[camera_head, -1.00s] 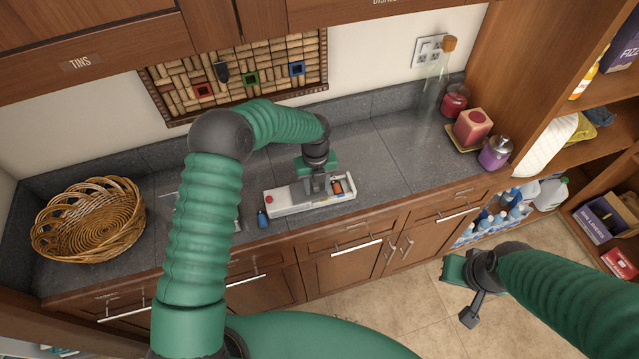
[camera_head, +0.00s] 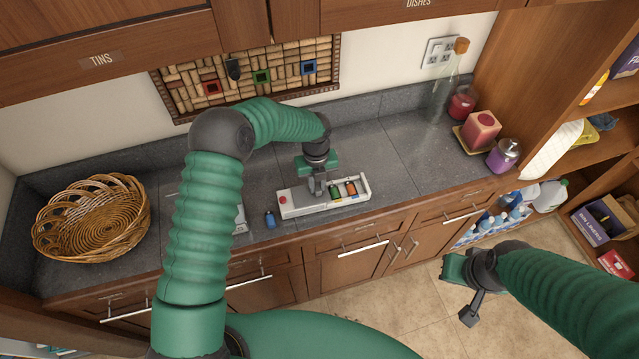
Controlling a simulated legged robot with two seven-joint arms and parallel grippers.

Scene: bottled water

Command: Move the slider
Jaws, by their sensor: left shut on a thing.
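A long white box (camera_head: 299,208) lies on the counter with a red button at its left end. An open section at its right end shows small items, a green one (camera_head: 335,193) and an orange one (camera_head: 351,188). My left gripper (camera_head: 318,192) points down onto the middle of the box and is shut on its slider. The slider itself is mostly hidden by the fingers. My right gripper (camera_head: 464,289) hangs over the floor at the lower right, away from the box; its jaw opening is unclear.
A small blue object (camera_head: 270,219) lies just left of the box. A wicker basket (camera_head: 92,220) is at the far left. A red candle (camera_head: 481,130) and a purple jar (camera_head: 503,155) stand at the right. The counter (camera_head: 390,150) right of the box is clear.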

